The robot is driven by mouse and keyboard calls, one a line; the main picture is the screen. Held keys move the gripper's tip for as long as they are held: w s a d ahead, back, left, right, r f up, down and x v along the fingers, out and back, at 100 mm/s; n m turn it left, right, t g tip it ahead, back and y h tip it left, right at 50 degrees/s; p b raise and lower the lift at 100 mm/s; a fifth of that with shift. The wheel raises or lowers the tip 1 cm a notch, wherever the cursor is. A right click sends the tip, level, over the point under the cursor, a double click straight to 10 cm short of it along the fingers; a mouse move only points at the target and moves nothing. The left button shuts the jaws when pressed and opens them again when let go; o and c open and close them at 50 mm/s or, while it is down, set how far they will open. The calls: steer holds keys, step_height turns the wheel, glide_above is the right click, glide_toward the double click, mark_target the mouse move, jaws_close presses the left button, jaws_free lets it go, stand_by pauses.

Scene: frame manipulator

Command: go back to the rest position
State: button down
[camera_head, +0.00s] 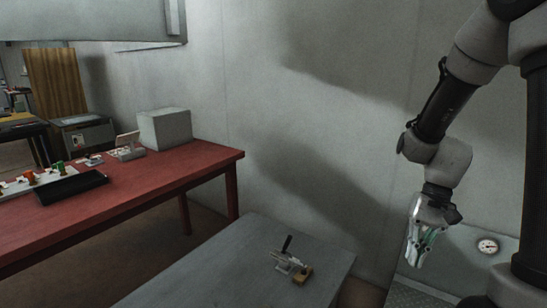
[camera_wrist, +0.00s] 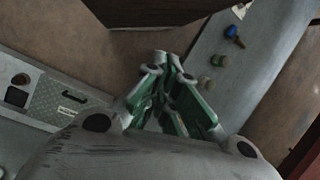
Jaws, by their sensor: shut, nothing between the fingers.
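My gripper (camera_head: 417,256) hangs pointing down from my arm at the right of the head view. Its green and silver fingers are shut and empty. In the wrist view the gripper (camera_wrist: 163,62) fills the middle, with its fingertips close together over brown floor. It is apart from everything around it.
A grey table (camera_head: 215,270) bears a toggle clamp with a black handle (camera_head: 287,243). Behind it a red table (camera_head: 125,198) carries a black tray (camera_head: 72,187) and a grey box (camera_head: 165,129). A grey panel with a round gauge (camera_head: 488,246) is at the right, near my gripper.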

steer(key=s+d+r+n+t+h, duration=0.1)
steer(key=s+r+t, duration=0.2)
steer(key=r, duration=0.6)
steer(key=s+d+r+n+t+h, duration=0.2)
steer(key=s+r+t, duration=0.2)
steer(key=r, duration=0.5)
steer(key=shift+s+r+n, duration=0.15)
steer(key=shift+s+n, duration=0.15)
steer(key=shift+s, duration=0.75)
steer(key=shift+d, duration=0.1)
